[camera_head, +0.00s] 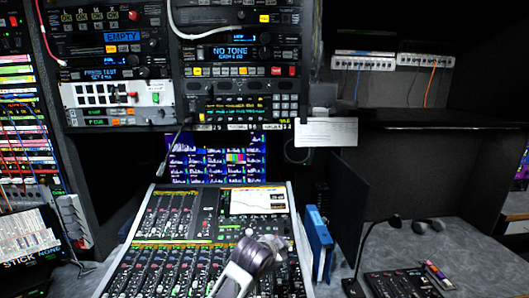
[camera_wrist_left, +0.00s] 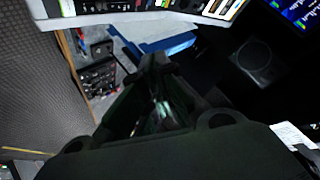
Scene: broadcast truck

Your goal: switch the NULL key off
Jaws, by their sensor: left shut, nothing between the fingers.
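I cannot make out a key labelled NULL in either view; the lettering is too small to read. The mixing console (camera_head: 180,230), with rows of small keys and knobs, stands in the middle of the head view. My left gripper (camera_head: 278,243) is over the console's right part, below its bright screen (camera_head: 258,200). It covers some of the keys there. In the left wrist view the dark left gripper (camera_wrist_left: 158,65) is shut and empty. The console's edge (camera_wrist_left: 120,17) shows beyond it, at the top. My right gripper is not in view.
A blue binder (camera_head: 319,245) stands upright just right of the console and also shows in the left wrist view (camera_wrist_left: 170,45). A gooseneck microphone (camera_head: 375,250) and small keypad panel (camera_head: 395,284) are on the right desk. Equipment racks (camera_head: 232,55) rise behind.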

